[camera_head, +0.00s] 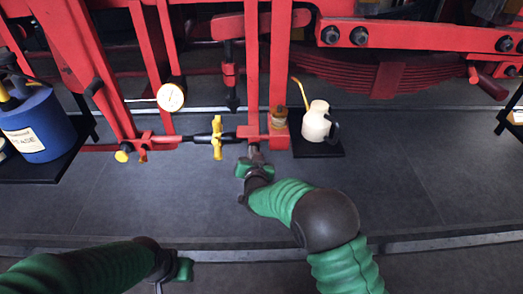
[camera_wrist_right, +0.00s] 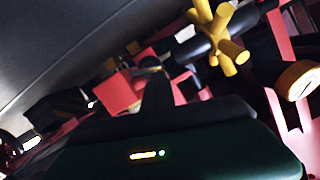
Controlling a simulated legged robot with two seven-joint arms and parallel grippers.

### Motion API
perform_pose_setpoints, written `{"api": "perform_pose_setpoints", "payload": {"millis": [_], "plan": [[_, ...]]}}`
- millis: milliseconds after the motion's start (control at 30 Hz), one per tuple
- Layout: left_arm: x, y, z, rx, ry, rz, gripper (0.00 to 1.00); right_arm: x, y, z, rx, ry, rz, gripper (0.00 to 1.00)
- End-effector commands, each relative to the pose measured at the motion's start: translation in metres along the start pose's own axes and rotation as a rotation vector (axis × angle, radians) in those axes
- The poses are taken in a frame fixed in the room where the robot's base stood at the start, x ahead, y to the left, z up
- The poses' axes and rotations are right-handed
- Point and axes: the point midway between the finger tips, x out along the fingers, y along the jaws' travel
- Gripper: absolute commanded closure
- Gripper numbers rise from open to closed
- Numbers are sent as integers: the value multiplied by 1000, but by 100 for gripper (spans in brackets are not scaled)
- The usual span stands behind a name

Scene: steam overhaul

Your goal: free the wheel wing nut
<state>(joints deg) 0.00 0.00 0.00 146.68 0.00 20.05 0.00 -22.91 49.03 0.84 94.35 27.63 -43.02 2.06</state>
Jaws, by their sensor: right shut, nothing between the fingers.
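A yellow winged piece (camera_head: 217,137), which looks like the wheel wing nut, sits on a dark horizontal rod between red bars. In the right wrist view the yellow winged piece (camera_wrist_right: 220,40) shows at the upper right, with several stubby arms around its centre. My right gripper (camera_head: 254,150) is shut and empty, just right of and slightly below the winged piece, close to the red bar's end. Its dark fingers (camera_wrist_right: 156,88) are apart from the winged piece in the wrist view. My left gripper (camera_head: 178,272) is low in the head view; its fingers are mostly hidden.
Red frame bars stand around the rod. A round gauge (camera_head: 171,97) and a smaller yellow knob (camera_head: 122,156) are to the left. A cream oil can (camera_head: 317,122) stands on a dark mat at right. A blue can (camera_head: 38,127) is far left. The grey floor in front is clear.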

Motion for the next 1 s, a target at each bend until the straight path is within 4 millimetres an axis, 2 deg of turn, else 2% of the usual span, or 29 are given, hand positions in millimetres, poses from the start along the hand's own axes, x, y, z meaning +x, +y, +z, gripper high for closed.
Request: {"api": "perform_pose_setpoints", "payload": {"millis": [33,100,300,1000], "plan": [[-9,0,-2,0,0,0,64,-1,-4,-2,-41,-2,8,100],[-14,0,-3,0,0,0,64,-1,-5,-1,-106,-3,25,100],[-22,0,-5,0,0,0,64,1,-6,4,-264,-2,66,100],[-22,0,-5,0,0,0,64,3,-8,14,-255,-2,64,100]]}}
